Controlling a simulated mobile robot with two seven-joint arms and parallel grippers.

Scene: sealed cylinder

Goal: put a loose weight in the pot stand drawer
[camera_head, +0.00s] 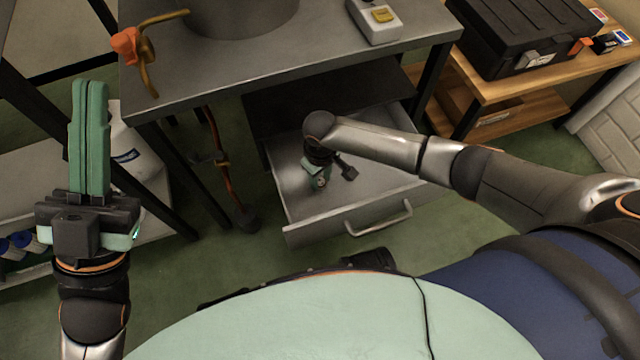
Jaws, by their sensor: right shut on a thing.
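The pot stand (215,75) is a grey metal table, and its drawer (305,215) is pulled open below the top. My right gripper (320,181) reaches down inside the open drawer, above its floor. It is shut on a small greyish thing between its green fingers, probably the loose weight; the fingers and wrist hide most of it. I cannot tell whether it touches the drawer floor. My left gripper (90,85) points upward at the left, away from the drawer, with its green fingers together and nothing visible between them.
A large grey cylinder (240,15) stands on the table, with an orange-handled valve and pipe (130,45) at left and a small device (375,20) at right. A black case (520,35) sits on a wooden shelf. The drawer floor around my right gripper looks clear.

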